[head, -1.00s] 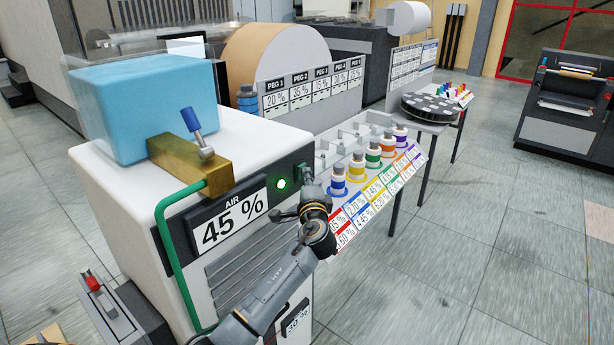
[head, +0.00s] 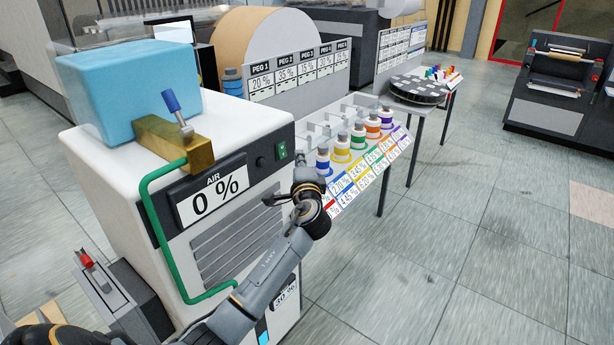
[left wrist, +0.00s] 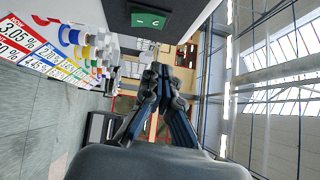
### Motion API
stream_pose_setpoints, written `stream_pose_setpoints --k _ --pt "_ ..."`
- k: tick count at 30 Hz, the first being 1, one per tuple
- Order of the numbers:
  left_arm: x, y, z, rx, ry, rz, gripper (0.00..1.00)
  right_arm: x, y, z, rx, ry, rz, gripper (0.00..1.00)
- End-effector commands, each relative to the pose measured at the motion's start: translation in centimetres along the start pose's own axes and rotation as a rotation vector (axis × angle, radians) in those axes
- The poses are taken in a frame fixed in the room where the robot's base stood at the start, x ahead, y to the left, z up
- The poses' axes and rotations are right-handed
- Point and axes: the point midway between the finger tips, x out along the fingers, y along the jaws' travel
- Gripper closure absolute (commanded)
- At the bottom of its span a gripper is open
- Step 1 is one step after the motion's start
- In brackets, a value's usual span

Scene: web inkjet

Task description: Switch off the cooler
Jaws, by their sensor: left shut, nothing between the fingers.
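The cooler (head: 245,140) is a white cabinet at the left of the head view, with a blue block and a brass valve with a blue lever on top. Its AIR display (head: 212,200) reads 0 %. The round lamp (head: 260,162) on its front is dark. A green rocker switch (head: 283,151) sits to the right of the lamp; it also shows at the top of the left wrist view (left wrist: 147,20). My left gripper (head: 303,165) is shut and empty, a little below and right of the switch, apart from it. My right gripper is not in view.
A rack of colored bottles (head: 358,135) with percentage labels stands just right of the cooler, close to my left gripper. A box with a red switch (head: 86,262) is at the lower left.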

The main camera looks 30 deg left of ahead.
Motion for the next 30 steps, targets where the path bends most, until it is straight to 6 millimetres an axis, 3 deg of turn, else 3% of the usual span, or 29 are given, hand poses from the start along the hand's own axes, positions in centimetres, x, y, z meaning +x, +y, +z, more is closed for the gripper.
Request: stream_pose_setpoints --k 9,15,30 --pt "-4.9 -0.5 0.0 -0.002 0.001 0.002 1.00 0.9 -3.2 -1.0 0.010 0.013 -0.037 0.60" --pt "-7.2 -0.9 0.1 -0.001 0.000 0.001 1.00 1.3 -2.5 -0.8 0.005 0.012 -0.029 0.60" --pt "-7.8 -1.1 0.1 0.001 -0.001 0.001 1.00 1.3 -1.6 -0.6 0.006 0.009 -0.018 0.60"
